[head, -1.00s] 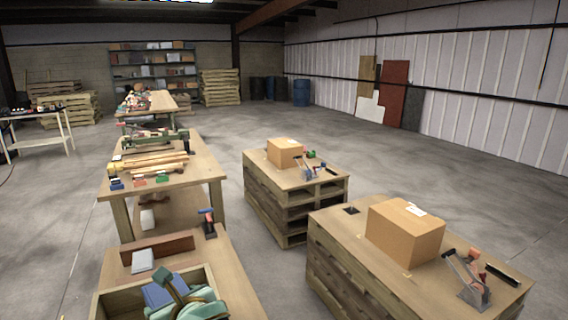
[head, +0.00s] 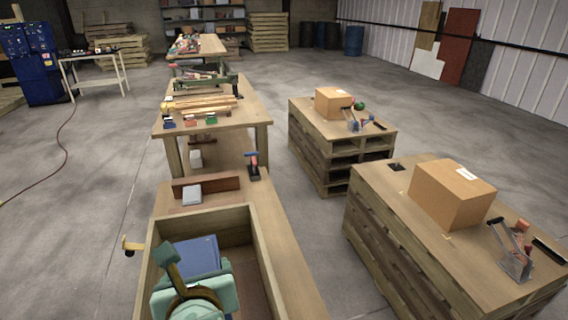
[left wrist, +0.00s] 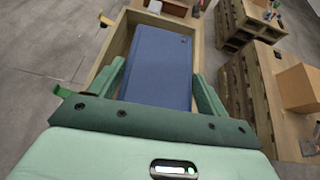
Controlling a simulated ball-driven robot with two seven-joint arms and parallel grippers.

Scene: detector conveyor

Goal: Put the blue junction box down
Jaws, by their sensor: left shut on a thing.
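The blue junction box (head: 198,256) is in the head view at the lower left, inside the outline of an open wooden crate. In the left wrist view the blue junction box (left wrist: 158,66) fills the space between my green fingers. My left gripper (head: 190,268) is shut on it; in the left wrist view the gripper (left wrist: 162,88) has one finger along each side of the box. Whether the box touches the crate floor is hidden. The wooden crate (head: 262,262) stands on the near bench, and its rim also shows in the left wrist view (left wrist: 107,52). My right gripper is not in view.
Behind the crate on the bench are a brown board (head: 207,186), a grey-white block (head: 192,195) and a dark clamp with a red part (head: 253,167). Pallet stacks with cardboard boxes (head: 452,193) stand at the right. The floor between the bench and pallets is clear.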

